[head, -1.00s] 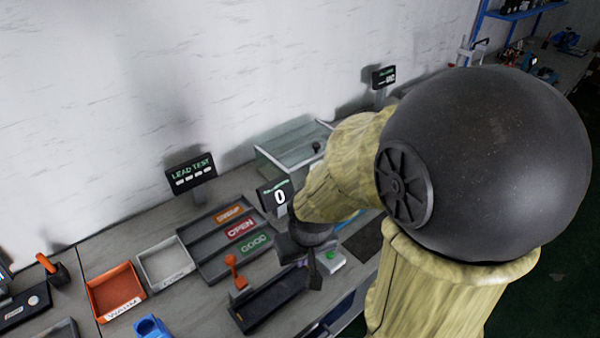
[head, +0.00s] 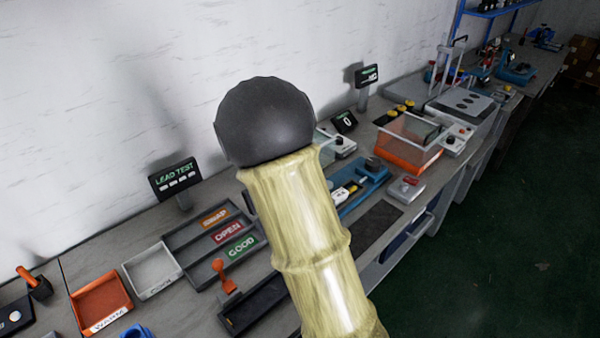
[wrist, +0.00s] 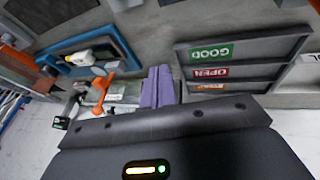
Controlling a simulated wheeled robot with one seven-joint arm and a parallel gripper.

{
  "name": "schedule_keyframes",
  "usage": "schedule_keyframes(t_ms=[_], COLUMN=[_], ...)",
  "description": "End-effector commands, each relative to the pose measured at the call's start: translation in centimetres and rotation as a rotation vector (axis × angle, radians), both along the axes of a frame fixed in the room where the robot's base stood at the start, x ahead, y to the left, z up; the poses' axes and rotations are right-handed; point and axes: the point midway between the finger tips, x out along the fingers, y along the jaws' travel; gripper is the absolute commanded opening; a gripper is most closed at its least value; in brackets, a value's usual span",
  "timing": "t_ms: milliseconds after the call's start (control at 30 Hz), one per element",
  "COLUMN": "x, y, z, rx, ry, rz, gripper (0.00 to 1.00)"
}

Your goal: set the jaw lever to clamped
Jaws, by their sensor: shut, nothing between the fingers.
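An orange lever (wrist: 103,86) stands left of my gripper (wrist: 158,88) in the wrist view, next to a pale, clear-sided unit (wrist: 128,92). I take it for the jaw lever; no label tells which setting it is in. My purple fingers are together and empty, apart from the lever. In the head view my arm hides my gripper and this lever. A blue fixture (wrist: 125,45) with a white and yellow part (wrist: 82,57) lies above the lever in the wrist view; it also shows in the head view (head: 372,183).
A grey sorting tray (head: 250,245) marked SWAP, OPEN and GOOD lies left of my arm. An orange-handled stamp-like tool (head: 222,275) stands in front of it. A LEAD TEST display (head: 174,178) stands behind. An orange-based clear box (head: 408,145) is at right.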

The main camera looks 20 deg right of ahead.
Motion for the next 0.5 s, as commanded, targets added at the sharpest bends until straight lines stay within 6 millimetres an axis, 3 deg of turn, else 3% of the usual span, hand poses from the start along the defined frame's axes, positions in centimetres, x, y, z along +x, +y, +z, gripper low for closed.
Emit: schedule_keyframes(t_ms=[100,233,500], x=[3.3,6.6,12.9], y=[-1.8,-3.9,-6.6], z=[-2.4,-3.9,-3.8], rx=[-0.163,-0.375,-0.902], ry=[-0.024,-0.047,-0.064], rz=[0.068,0.152,0.346], gripper=[0.0,0.0,0.0])
